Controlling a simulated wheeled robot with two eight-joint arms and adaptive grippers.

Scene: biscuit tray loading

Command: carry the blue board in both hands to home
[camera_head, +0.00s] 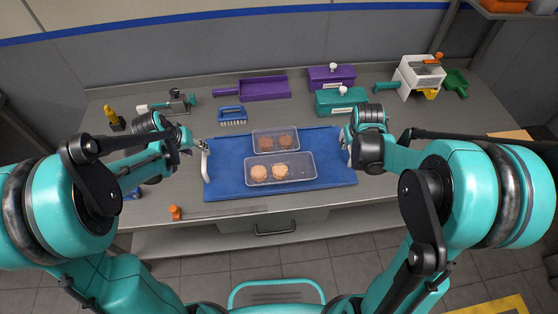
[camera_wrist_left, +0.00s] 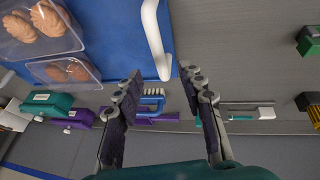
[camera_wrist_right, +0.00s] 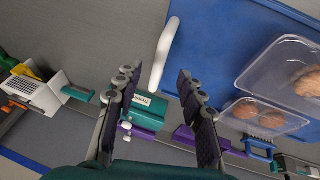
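The blue board (camera_head: 228,180) lies flat on the grey bench with a white handle (camera_head: 205,163) at its left end. Its right handle is mostly hidden in the head view but shows white in the right wrist view (camera_wrist_right: 166,48). Two clear trays rest on the board: the front one (camera_head: 303,170) holds pale biscuits, the back one (camera_head: 288,131) browner ones. My left gripper (camera_wrist_left: 160,78) is open, with the left handle just ahead of its fingertips. My right gripper (camera_wrist_right: 156,78) is open, with the end of the right handle showing between its fingertips. I cannot tell whether either touches.
Behind the board are a blue brush (camera_head: 232,116), a purple tray (camera_head: 265,88), a purple box (camera_head: 332,76) and a teal box (camera_head: 340,101). A white machine (camera_head: 420,76) stands at back right. An orange-ended rod (camera_head: 175,212) lies in front of the board, near the bench edge.

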